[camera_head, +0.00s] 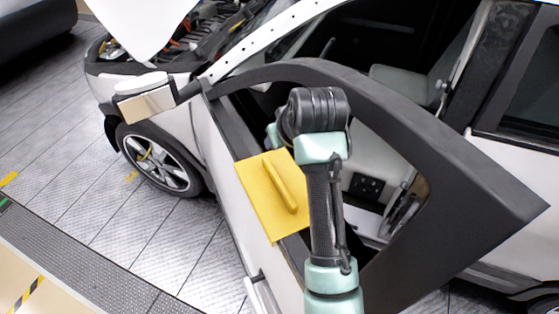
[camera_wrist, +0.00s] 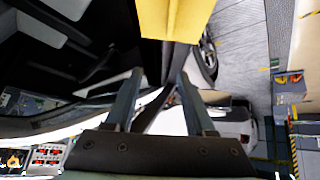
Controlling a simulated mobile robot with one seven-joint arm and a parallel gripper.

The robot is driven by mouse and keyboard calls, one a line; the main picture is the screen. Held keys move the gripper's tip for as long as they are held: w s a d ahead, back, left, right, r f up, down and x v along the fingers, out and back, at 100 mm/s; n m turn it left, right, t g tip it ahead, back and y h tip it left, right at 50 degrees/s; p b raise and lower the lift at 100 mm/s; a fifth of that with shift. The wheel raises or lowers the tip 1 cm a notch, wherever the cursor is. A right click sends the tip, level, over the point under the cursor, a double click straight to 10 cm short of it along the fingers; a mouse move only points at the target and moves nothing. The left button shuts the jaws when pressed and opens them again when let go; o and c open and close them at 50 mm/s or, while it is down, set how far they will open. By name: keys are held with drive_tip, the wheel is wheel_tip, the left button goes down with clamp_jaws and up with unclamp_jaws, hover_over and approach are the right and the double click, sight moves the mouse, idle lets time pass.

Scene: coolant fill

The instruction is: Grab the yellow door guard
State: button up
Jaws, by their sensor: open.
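The yellow door guard (camera_head: 258,210) is a flat plate with a raised bar handle. In the head view it hangs over the upper edge of the open car door (camera_head: 232,160), left of my arm, which covers part of its right side. In the wrist view the yellow door guard (camera_wrist: 188,22) is at the top centre, cut off by the frame edge. My gripper (camera_wrist: 160,74) is open, its two fingers apart and pointing up toward the guard, with nothing held between them. In the head view my arm hides the fingers.
The black door window frame (camera_head: 440,140) arches around my arm. The white car's raised hood (camera_head: 150,25), side mirror (camera_head: 148,100) and front wheel (camera_head: 158,160) are at the upper left. Tiled floor (camera_head: 75,195) on the left is clear.

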drive_tip(key=s+d+f+g+p, duration=0.2)
drive_tip(key=s+f+g, duration=0.1)
drive_tip(key=b, duration=0.3)
approach(279, 181)
drive_tip(key=shift+x, duration=1.1)
drive_tip(key=shift+b+x, duration=0.7)
drive_tip(key=shift+x, duration=0.1)
drive_tip(key=shift+w+d, duration=0.1)
drive_tip(key=b+x, duration=0.5)
drive_tip(key=b, duration=0.1)
drive_tip(key=shift+f, duration=0.1)
clamp_jaws()
